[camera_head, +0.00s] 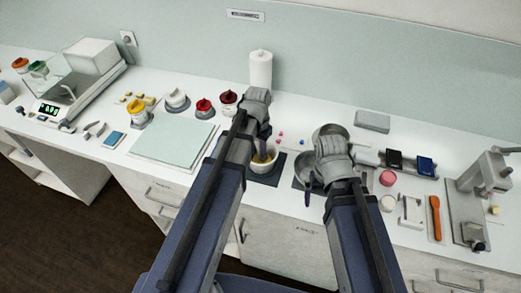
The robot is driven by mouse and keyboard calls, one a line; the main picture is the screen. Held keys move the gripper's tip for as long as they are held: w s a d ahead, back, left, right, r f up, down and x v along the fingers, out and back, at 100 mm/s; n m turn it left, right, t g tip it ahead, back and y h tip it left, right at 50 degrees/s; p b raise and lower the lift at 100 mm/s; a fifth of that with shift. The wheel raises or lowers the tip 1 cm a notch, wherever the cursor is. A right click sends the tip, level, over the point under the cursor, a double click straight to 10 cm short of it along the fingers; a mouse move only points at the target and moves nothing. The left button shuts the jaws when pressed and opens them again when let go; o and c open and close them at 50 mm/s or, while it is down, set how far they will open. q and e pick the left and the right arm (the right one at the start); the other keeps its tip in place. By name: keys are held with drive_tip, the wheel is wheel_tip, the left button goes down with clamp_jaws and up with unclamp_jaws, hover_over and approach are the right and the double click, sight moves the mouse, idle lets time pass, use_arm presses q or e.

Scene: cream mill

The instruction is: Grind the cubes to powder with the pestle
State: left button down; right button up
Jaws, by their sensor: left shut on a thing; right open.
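A white mortar (270,166) stands on a dark mat (266,180) in the middle of the bench. My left gripper (262,134) is over it, shut on the pestle (262,150), whose lower end is in the mortar. The arm hides much of the mortar, so its contents cannot be made out. Several small pink and blue cubes (280,134) lie on the bench behind and right of the mortar. My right gripper (322,172) is open, right of the mortar, over a grey metal bowl; its fingertips are partly hidden.
A pale green board (174,145) lies left of the mortar. Several lidded jars (204,106) and a white roll (261,68) stand behind. A balance (85,75) is far left. On the right are a pink jar (387,178), an orange spatula (436,217) and a grey press (484,175).

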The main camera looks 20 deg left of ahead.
sight(255, 164)
use_arm(q)
drive_tip(key=shift+s+a, duration=0.2)
drive_tip(key=shift+a, duration=0.7)
drive_tip(key=shift+s, duration=0.15)
drive_tip(key=shift+s+d, duration=0.25)
drive_tip(key=shift+s, duration=0.75)
drive_tip(key=shift+s+d, duration=0.55)
drive_tip(key=shift+s, duration=0.1)
drive_tip(key=shift+w+d, duration=0.1)
drive_tip(key=shift+w, duration=0.05)
